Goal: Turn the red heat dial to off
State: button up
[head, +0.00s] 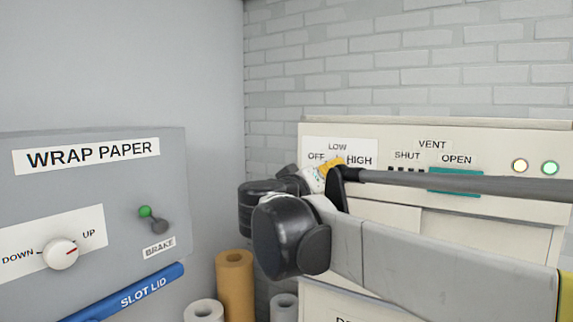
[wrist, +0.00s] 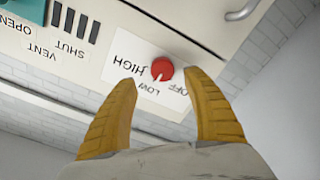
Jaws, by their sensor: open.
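The red heat dial (wrist: 162,69) is round and sits on a white label plate marked OFF, LOW and HIGH, which looks upside down in the wrist view. A small pale mark on the dial's lower edge seems to point towards LOW. My gripper (wrist: 160,79) is open, its two yellow fingers spread to either side of the dial in that picture. I see no clear contact with the dial. In the head view my gripper (head: 331,164) is in front of the label plate, and my arm and gripper hide the dial.
A teal VENT slider (head: 455,182) and two round lights (head: 520,166) are right of the dial on the cream panel. A grey WRAP PAPER cabinet (head: 100,190) stands left, with paper rolls (head: 235,280) between. A curved metal handle (wrist: 243,10) shows near the dial.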

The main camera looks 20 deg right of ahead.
jog(key=p+x, duration=0.1)
jog(key=x, duration=0.5)
jog(key=shift+a, duration=0.1)
jog(key=shift+w+f, duration=0.1)
jog(key=shift+w, duration=0.1)
jog(key=c, duration=1.2)
